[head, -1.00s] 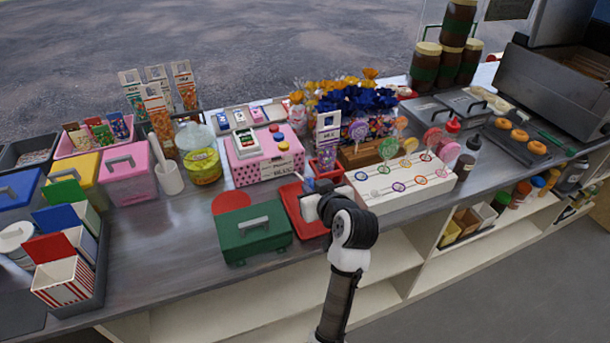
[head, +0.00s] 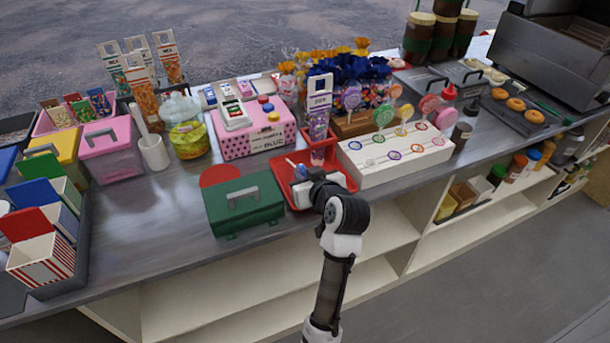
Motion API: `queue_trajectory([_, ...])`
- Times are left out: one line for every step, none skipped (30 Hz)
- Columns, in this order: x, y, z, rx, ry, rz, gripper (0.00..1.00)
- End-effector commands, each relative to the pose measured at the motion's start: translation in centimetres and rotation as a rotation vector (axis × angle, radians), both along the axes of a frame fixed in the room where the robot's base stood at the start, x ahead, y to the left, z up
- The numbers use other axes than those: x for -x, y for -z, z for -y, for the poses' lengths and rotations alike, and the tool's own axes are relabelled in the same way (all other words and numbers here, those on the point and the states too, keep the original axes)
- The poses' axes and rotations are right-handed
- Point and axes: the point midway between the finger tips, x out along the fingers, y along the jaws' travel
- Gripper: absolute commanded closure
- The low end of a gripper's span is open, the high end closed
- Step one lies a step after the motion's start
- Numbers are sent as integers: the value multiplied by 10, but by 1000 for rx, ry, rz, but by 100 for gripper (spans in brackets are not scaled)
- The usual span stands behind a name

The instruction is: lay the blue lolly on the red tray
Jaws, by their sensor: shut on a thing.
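The red tray (head: 282,178) lies on the counter, to the right of the green lidded box. My gripper (head: 301,175) is over the tray and hides part of it. It is shut on the blue lolly (head: 290,163), of which only a small blue part shows at the fingertips. I cannot tell whether the lolly touches the tray.
The green box (head: 243,205) stands close on the left, at the counter's front edge. A white lolly stand (head: 375,172) with several lollies is close on the right. A purple-labelled packet holder (head: 319,130) and a pink box (head: 250,137) stand behind.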

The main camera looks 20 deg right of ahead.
Motion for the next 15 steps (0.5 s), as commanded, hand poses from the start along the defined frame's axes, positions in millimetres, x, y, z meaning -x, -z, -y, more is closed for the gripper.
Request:
queue_trajectory([0,-1,0,0,0,0,100])
queue_trajectory([0,-1,0,0,0,0,100])
queue_trajectory([0,-1,0,0,0,0,100])
queue_trajectory([0,-1,0,0,0,0,85])
queue_trajectory([0,-1,0,0,0,0,81])
queue_trajectory([0,-1,0,0,0,0,76])
queue_trajectory([0,-1,0,0,0,0,72])
queue_trajectory([0,-1,0,0,0,0,68])
queue_trajectory([0,-1,0,0,0,0,63])
queue_trajectory([0,-1,0,0,0,0,61])
queue_trajectory([0,-1,0,0,0,0,61])
queue_trajectory([0,-1,0,0,0,0,61])
queue_trajectory([0,-1,0,0,0,0,61])
queue_trajectory([0,-1,0,0,0,0,61])
queue_trajectory([0,-1,0,0,0,0,61])
